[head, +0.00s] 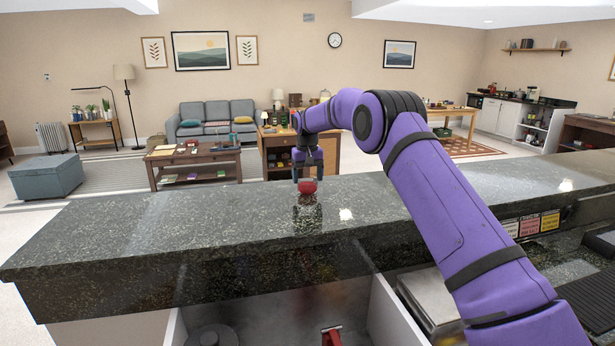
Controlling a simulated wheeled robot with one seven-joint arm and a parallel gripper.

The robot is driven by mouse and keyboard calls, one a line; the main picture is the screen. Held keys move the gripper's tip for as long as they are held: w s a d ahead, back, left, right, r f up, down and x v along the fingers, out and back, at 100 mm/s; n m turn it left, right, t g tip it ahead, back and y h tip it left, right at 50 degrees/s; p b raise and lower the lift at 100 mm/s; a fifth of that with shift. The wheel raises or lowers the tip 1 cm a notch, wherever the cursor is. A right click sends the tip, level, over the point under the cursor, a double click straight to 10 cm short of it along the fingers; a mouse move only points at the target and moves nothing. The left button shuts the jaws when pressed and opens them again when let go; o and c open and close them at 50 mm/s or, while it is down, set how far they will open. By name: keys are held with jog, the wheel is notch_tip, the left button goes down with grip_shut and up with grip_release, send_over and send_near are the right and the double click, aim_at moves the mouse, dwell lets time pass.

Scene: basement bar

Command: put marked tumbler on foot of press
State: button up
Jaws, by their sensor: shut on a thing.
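My gripper (307,176) points down over the far part of the dark stone bar counter. It is shut on a small rounded red thing (307,187), which sits at its fingertips, at or just above the counter top. I cannot tell whether this is the marked tumbler; no mark shows, and no other tumbler can be made out. A red part (331,336) shows at the bottom edge below the counter; I cannot tell whether it belongs to the press. The foot of the press cannot be made out.
The speckled dark counter (150,235) runs across the view, its top mostly clear. Below its near edge are a dark round thing (213,336), a metal box (428,300) and colored labels (530,225). Tables and a sofa (215,118) stand far behind.

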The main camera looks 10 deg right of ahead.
jog(key=o, duration=1.1)
jog(key=shift+c, duration=0.2)
notch_tip(320, 180, up, 12)
jog(key=s+d+r+t, duration=0.1)
jog(key=s+d+r, duration=0.1)
jog(key=s+r, duration=0.9)
jog(key=s+d+r+t, duration=0.1)
jog(key=s+r, duration=0.3)
jog(key=s, duration=0.4)
jog(key=s+d+r+t, duration=0.1)
jog(key=s+r, duration=0.2)
jog(key=s, duration=0.6)
jog(key=s+d+f, duration=0.1)
jog(key=s+f, duration=0.3)
jog(key=s, duration=0.6)
jog(key=s+d+f+t, duration=0.1)
jog(key=s+f, duration=0.3)
jog(key=s, duration=0.7)
jog(key=s+d+f+t, duration=0.1)
jog(key=s+f, duration=0.3)
jog(key=s, duration=0.7)
jog(key=shift+s, duration=0.25)
